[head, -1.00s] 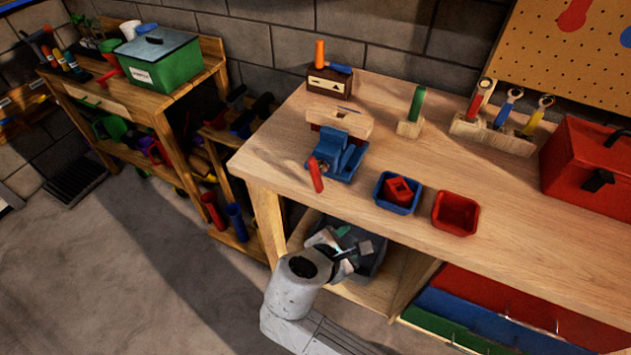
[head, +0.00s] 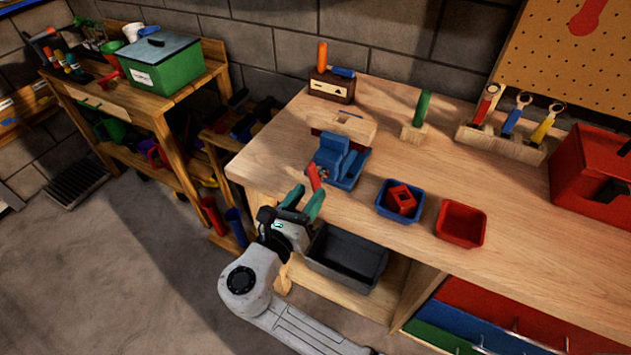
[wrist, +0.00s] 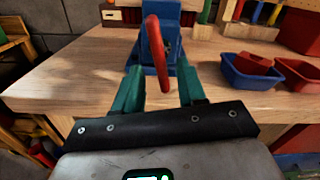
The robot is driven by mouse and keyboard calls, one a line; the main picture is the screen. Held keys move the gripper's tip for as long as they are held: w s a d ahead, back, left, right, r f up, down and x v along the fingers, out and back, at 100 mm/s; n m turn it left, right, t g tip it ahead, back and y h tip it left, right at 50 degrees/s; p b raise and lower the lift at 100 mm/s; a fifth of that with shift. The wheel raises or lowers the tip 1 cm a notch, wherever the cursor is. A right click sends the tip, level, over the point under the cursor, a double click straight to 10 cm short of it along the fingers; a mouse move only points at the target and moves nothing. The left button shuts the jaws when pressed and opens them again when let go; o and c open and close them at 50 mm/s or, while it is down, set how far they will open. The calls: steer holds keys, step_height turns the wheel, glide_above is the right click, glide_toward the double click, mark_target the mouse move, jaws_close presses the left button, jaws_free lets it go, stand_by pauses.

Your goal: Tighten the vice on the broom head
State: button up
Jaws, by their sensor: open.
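The blue vice (head: 338,160) stands at the front left edge of the workbench. Its red handle (head: 315,177) sticks out toward me, tilted. The wooden broom head (head: 343,124) lies at the vice's far side, by its jaws; whether it is clamped firmly I cannot tell. My gripper (head: 305,203) is open with green fingers, just in front of the bench edge and close to the handle. In the wrist view the red handle (wrist: 158,52) stands between and beyond the open fingers (wrist: 160,90), with the blue vice (wrist: 150,18) behind it. I cannot tell whether the fingers touch it.
A blue bin (head: 383,207) with a red block and an empty red bin (head: 460,223) stand right of the vice. A dark grey tub (head: 346,266) sits on the shelf below, beside my arm. A green-handled tool (head: 421,108) stands in a wooden block farther back.

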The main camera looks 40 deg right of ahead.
mark_target(313, 188)
steer(key=shift+x, duration=2)
jaws_close()
